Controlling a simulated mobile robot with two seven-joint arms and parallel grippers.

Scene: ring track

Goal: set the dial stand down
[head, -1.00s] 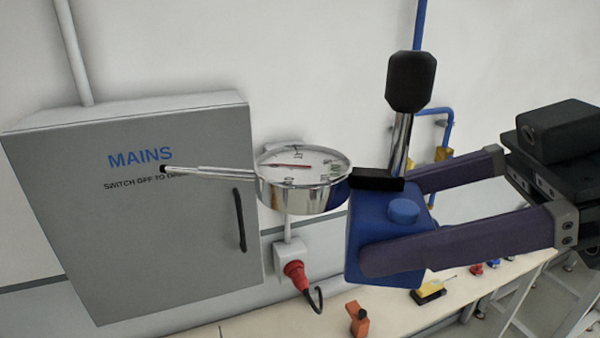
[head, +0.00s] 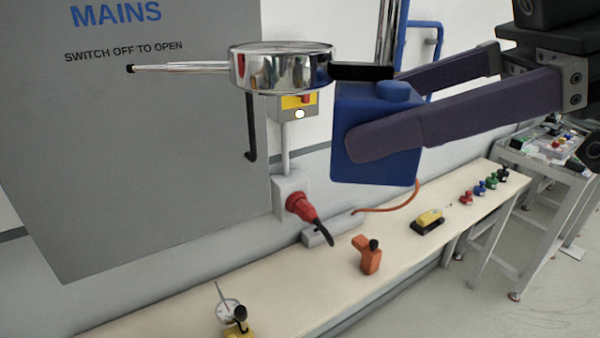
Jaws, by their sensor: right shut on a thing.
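The dial stand has a blue base block (head: 375,155), a chrome post (head: 387,30) and a chrome round dial gauge (head: 280,68) with a thin stem pointing left. My right gripper (head: 375,120) comes in from the right and is shut on the blue base, one finger across its front face. The stand is held upright in the air, above and in front of the bench (head: 300,275). The top of the post is cut off by the picture's upper edge. My left gripper is not in view.
On the bench are a dial gauge on a yellow base (head: 235,318), an orange tool (head: 368,255), a yellow-black device (head: 428,221) and several small coloured pieces (head: 480,187). A grey MAINS cabinet (head: 150,140) and a red plug (head: 303,205) are behind. Bare bench top lies between these objects.

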